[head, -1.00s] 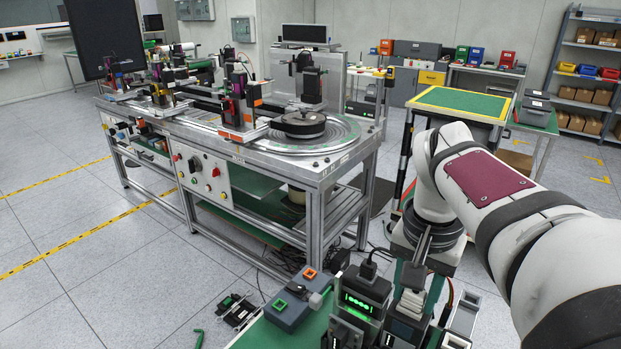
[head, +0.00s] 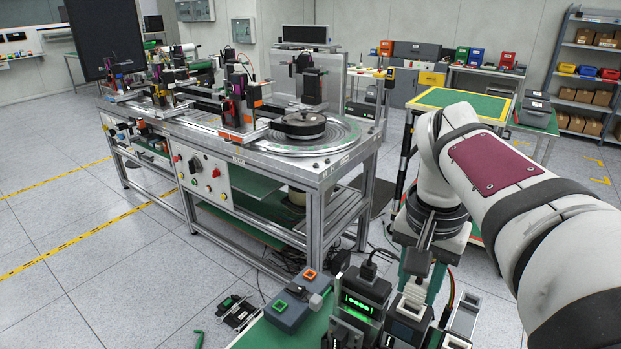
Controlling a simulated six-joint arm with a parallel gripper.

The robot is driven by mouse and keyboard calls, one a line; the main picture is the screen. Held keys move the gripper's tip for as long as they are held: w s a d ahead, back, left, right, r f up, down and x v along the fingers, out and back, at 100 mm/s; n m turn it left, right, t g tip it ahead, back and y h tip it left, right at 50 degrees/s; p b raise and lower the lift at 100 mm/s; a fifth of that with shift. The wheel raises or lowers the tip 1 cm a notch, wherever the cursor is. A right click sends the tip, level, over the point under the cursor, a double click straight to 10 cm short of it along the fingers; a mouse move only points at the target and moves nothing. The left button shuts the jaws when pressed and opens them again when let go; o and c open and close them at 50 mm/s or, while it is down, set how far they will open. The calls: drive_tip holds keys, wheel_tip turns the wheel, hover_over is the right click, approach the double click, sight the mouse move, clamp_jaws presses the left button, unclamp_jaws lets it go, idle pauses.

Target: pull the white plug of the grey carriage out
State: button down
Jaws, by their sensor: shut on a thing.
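My gripper (head: 419,279) points down over the bench at the bottom right, its teal fingers on either side of a small white piece. It is shut on that piece, which looks like the white plug (head: 414,293). The grey carriage (head: 407,313) seems to be the grey and dark unit just below the fingers. The fingers and neighbouring units partly hide it. I cannot tell whether the plug's lower end is still inside the carriage.
A dark unit with green lights (head: 362,301) and a black cable stands close left of my gripper. A blue-grey box with green and orange buttons (head: 297,303) lies further left on the green bench top. A large machine table (head: 327,172) stands behind.

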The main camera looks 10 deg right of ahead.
sight(420, 281)
drive_tip(key=shift+r, duration=1.5)
